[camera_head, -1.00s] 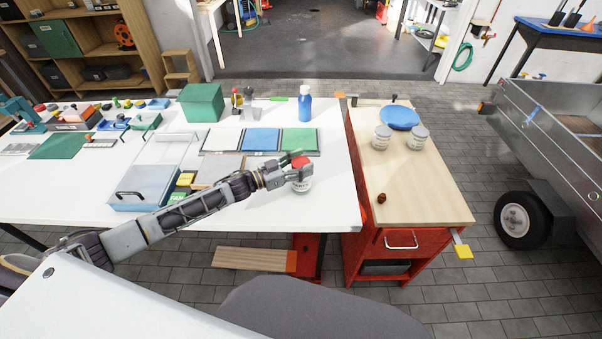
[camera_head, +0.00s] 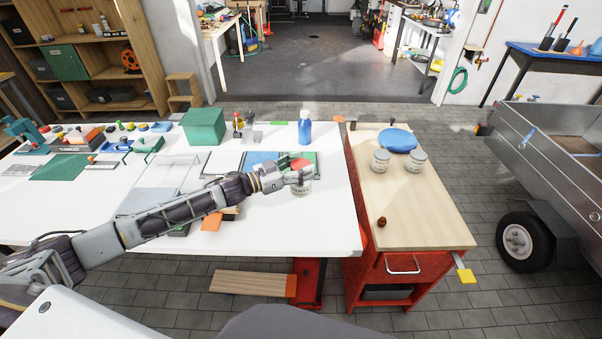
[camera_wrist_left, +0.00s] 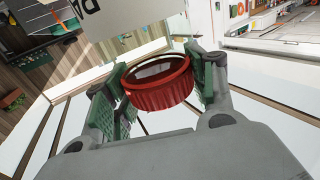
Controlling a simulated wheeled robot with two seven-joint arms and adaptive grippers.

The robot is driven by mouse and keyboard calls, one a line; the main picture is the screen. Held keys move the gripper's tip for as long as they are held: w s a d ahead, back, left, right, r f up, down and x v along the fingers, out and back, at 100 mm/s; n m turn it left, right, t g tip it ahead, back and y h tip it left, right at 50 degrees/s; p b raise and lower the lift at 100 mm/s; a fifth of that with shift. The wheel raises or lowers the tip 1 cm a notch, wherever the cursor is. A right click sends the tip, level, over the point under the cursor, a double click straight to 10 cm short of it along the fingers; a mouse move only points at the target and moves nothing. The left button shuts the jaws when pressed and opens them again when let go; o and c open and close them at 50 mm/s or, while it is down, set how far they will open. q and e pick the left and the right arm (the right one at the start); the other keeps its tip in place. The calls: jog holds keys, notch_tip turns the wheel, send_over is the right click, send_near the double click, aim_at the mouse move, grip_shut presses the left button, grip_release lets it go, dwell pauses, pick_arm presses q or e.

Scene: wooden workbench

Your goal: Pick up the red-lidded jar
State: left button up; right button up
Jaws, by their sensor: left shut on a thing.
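The red-lidded jar (camera_head: 303,188) is at the right part of the white workbench, with my left gripper (camera_head: 300,174) around its top. In the left wrist view the red lid (camera_wrist_left: 160,84) sits between the two green-padded fingers of my left gripper (camera_wrist_left: 160,88), which is shut on it. In the head view the gripper hides much of the lid, and the jar's pale body shows below the fingers. I cannot tell exactly how high its base is above the bench. My right gripper is not in view.
Coloured panels (camera_head: 262,158) lie behind the jar, and a blue bottle (camera_head: 305,128) and a green box (camera_head: 204,126) stand farther back. The front right of the bench is clear.

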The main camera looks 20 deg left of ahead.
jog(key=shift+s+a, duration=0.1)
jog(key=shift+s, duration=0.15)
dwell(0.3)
